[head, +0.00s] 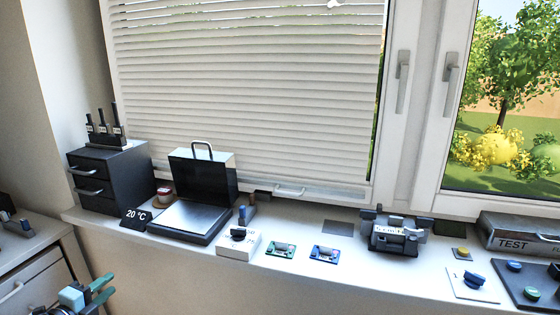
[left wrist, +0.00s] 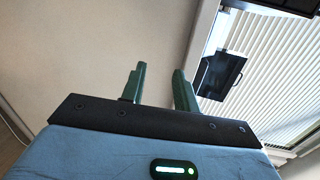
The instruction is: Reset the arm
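My left gripper (head: 103,289) shows at the lower left of the head view, in front of and below the sill. Its green fingers are apart with nothing between them. In the left wrist view the two green fingers (left wrist: 158,88) are also apart and empty, pointing towards a plain pale surface. My right gripper is in neither view.
The window sill (head: 300,262) carries a black drawer unit (head: 112,178), an open black case (head: 200,200), a white switch block (head: 238,242), small green (head: 281,249) and blue (head: 325,254) boards, a dark clamp-like device (head: 395,234) and a TEST box (head: 520,238). A blind (head: 240,90) covers the left window.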

